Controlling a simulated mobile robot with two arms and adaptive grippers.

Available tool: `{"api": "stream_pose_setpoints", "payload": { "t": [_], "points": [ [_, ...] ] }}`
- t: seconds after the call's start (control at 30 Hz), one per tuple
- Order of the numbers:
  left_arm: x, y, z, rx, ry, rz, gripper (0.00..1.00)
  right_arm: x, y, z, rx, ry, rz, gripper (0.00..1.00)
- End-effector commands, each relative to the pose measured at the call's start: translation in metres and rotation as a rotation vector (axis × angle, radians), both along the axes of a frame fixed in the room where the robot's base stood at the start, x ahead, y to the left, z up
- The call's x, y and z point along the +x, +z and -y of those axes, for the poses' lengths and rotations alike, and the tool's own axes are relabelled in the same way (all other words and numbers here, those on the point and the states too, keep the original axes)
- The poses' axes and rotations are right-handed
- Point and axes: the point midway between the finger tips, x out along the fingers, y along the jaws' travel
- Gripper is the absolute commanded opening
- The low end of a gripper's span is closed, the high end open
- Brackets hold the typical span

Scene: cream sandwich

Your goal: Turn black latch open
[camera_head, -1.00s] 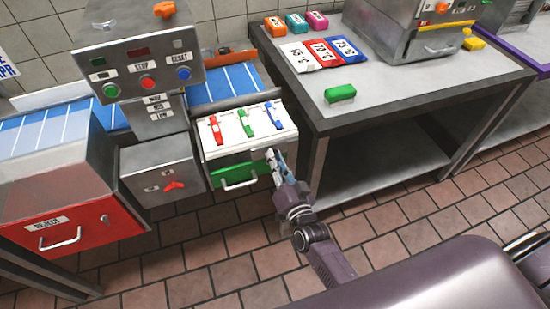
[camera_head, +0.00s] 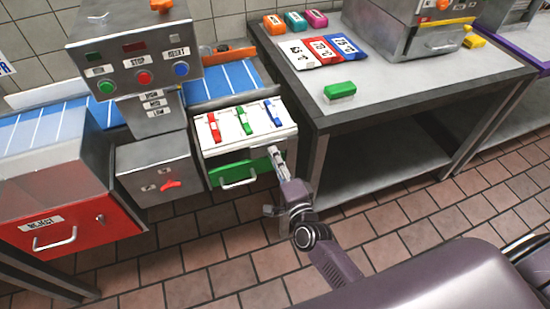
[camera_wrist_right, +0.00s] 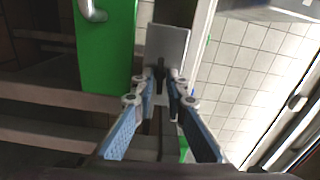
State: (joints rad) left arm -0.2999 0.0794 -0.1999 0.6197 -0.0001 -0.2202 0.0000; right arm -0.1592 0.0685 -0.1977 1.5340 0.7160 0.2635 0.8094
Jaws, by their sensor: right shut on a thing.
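A white-topped box (camera_head: 207,150) with a green front panel (camera_head: 222,176) stands at the centre left of the head view. My right gripper (camera_head: 276,154) is at the right end of this front. In the right wrist view, my right gripper (camera_wrist_right: 162,84) is shut on a small dark piece, which looks like the black latch (camera_wrist_right: 160,70), in front of a grey plate (camera_wrist_right: 170,42). The fingertips hide part of the latch. The green panel (camera_wrist_right: 106,50) is just left of them. My left gripper is not in view.
Red, green and blue levers sit on the box top. A steel table (camera_head: 395,107) stands close to the right, with a green-topped block (camera_head: 340,91) on it. A control console (camera_head: 137,70) and a red reject drawer (camera_head: 75,225) are at the left.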

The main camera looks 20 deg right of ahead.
Motion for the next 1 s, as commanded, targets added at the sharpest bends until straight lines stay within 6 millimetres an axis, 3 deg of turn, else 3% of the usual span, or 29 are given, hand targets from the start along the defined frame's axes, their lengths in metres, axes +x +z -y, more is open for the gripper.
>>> {"api": "stream_pose_setpoints", "payload": {
  "t": [0.3, 0.8, 0.83, 0.93, 1.0],
  "points": [
    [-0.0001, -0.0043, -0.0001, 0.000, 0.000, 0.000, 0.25, 0.0000, -0.0006, 0.0011, 0.100, -0.002, -0.002, 0.00],
    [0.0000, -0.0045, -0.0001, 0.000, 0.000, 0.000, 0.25, 0.0000, -0.0006, 0.0012, 0.114, -0.002, -0.004, 0.00],
    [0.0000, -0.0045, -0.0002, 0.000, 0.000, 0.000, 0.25, 0.0000, -0.0006, 0.0012, 0.114, -0.002, -0.004, 0.16],
    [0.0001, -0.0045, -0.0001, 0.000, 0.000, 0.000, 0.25, 0.0000, -0.0006, 0.0010, 0.114, -0.002, -0.004, 0.27],
    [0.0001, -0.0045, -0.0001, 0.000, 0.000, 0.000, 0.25, 0.0000, -0.0007, 0.0009, 0.114, -0.001, -0.004, 0.27]
  ]
}}
